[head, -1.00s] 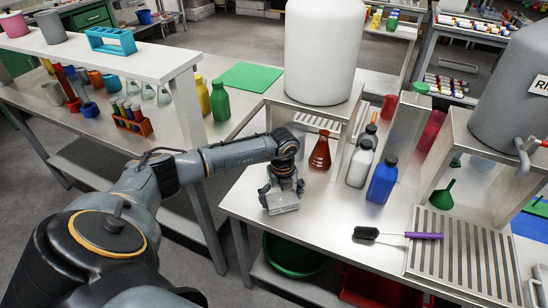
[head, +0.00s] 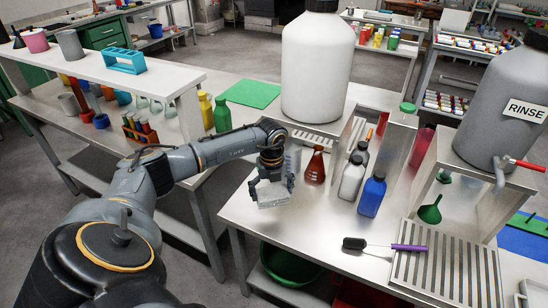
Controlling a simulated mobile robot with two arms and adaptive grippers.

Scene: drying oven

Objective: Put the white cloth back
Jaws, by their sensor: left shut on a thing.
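My left gripper (head: 272,187) is shut on a folded whitish cloth (head: 273,199). The cloth hangs below the fingers near the left edge of the steel bench (head: 290,236). Whether it touches the bench top is hard to tell. The gripper covers the upper part of the cloth. My right gripper is not in view.
Right of the gripper stand a flask of red liquid (head: 315,167), a white bottle (head: 352,178) and a blue bottle (head: 372,194). Bare bench lies between gripper and brush.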

